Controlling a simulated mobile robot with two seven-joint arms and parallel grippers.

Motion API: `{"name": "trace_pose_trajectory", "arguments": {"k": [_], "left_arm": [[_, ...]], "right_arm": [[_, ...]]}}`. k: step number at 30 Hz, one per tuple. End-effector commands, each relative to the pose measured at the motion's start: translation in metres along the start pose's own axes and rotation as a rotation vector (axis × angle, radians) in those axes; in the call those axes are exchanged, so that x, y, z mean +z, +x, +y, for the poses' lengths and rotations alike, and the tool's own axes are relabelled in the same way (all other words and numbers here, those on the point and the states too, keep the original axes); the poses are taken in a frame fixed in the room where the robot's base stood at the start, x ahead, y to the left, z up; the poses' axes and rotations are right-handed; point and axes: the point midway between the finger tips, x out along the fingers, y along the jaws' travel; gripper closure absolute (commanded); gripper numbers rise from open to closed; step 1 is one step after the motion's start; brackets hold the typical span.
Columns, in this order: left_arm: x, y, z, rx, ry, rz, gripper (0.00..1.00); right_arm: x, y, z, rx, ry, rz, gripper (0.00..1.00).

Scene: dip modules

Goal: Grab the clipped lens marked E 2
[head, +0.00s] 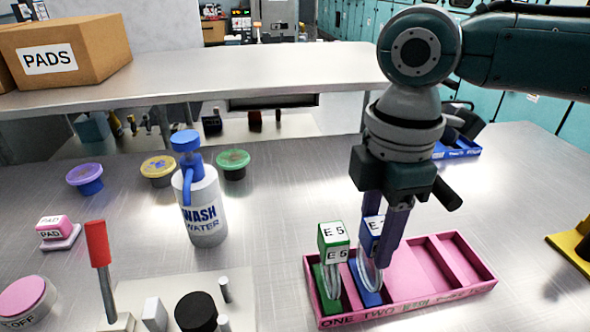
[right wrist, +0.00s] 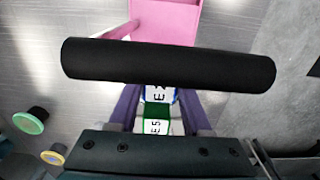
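A blue clip (head: 373,228) holds a clear round lens upright in the second slot from the left of the pink tray (head: 447,290). Its label shows an E; a purple finger partly covers the digit. It also shows in the right wrist view (right wrist: 158,92). A green clip (head: 333,236) marked E 5, also with a lens, stands in the leftmost slot. My right gripper (head: 380,236) points down with its purple fingers on either side of the blue clip. It looks open; contact with the clip is not clear. My left gripper is out of view.
The tray's slots to the right are empty. A wash water bottle (head: 203,205) and purple, yellow and green lidded tubs stand left of the tray. A red-handled tool (head: 98,245) stands front left. Bare table lies between bottle and tray.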

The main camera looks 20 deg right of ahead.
Motion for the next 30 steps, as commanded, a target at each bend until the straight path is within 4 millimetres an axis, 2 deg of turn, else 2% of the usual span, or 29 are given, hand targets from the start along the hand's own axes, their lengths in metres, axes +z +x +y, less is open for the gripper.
{"name": "trace_pose_trajectory", "arguments": {"k": [1,9,25,30], "left_arm": [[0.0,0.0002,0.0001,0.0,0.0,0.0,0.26],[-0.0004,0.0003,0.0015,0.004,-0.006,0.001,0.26],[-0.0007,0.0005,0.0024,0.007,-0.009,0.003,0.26],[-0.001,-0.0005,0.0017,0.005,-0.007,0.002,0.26]], "right_arm": [[0.0004,0.0008,-0.0001,0.0,0.0,-0.001,0.72],[0.0008,0.0016,-0.0003,0.0,0.001,-0.003,1.0],[0.0016,0.0029,-0.0007,-0.001,0.001,-0.005,1.0],[0.0014,-0.0047,-0.0001,0.0,0.001,-0.004,1.0]]}}
